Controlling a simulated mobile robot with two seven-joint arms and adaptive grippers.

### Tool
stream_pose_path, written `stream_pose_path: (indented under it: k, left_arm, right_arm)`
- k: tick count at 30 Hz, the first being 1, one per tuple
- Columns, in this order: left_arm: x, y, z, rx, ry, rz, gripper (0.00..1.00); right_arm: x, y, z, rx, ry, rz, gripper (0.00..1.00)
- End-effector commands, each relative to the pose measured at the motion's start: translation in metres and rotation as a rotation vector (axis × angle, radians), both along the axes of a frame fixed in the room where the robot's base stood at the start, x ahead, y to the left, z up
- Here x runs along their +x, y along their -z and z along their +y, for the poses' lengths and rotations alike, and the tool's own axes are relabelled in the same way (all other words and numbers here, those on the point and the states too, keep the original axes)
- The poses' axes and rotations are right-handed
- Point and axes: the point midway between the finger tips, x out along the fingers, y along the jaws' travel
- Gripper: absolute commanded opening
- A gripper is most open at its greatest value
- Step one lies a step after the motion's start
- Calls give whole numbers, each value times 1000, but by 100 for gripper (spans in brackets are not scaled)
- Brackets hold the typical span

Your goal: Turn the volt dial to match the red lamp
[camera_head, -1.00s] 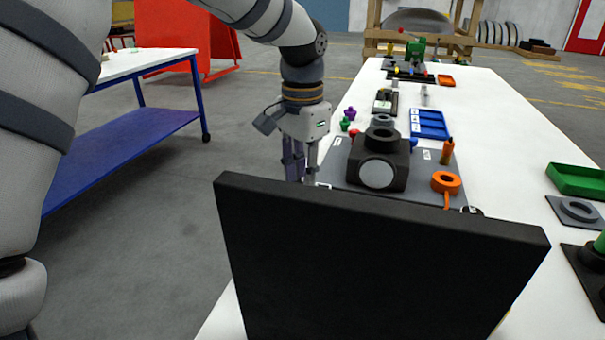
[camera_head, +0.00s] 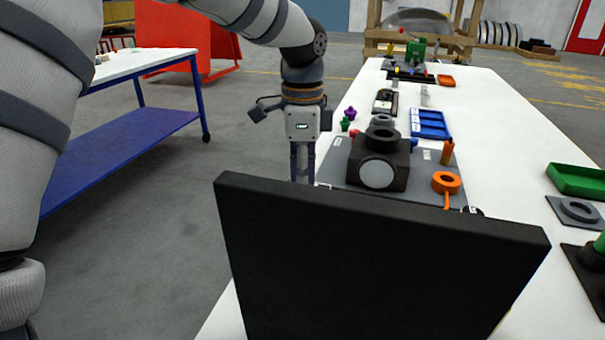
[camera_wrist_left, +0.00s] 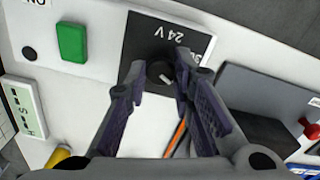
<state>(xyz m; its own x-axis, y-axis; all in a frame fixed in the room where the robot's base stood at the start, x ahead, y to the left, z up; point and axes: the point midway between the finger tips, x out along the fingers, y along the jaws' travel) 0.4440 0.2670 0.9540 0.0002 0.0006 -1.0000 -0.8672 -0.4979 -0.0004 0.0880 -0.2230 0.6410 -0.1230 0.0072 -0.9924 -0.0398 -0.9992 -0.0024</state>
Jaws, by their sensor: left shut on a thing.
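The volt dial (camera_wrist_left: 158,73) is a small round dark knob with a pale pointer mark, on a black plate (camera_wrist_left: 141,37) printed "24V", upside down in the left wrist view. My left gripper (camera_wrist_left: 160,67) is shut on the dial, one finger on each side. In the head view the same gripper (camera_head: 302,176) points down at the near left of the table; its fingertips and the dial are hidden behind a black panel (camera_head: 375,260). I cannot make out a lit red lamp for certain. My right gripper is not in view.
A green block (camera_wrist_left: 72,42) and a lettered plate (camera_wrist_left: 24,108) lie near the dial. A black housing (camera_head: 380,158) and an orange ring (camera_head: 446,182) stand right of my gripper.

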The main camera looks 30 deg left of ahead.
Motion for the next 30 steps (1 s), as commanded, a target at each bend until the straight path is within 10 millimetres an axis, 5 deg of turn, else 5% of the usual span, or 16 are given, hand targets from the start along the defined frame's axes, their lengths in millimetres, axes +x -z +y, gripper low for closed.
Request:
stream_pose_path:
  k: [18, 19, 21, 30]
  left_arm:
    - [1, 0, 0, 0, 40, -2, 0]
    - [1, 0, 0, 0, 40, -2, 24]
    - [0, 0, 0, 0, 40, -2, 40]
    - [0, -1, 0, 0, 39, -1, 43]
  right_arm:
    - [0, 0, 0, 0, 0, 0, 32]
    - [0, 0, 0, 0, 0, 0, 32]
    - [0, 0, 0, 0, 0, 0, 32]
    - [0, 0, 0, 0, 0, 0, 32]
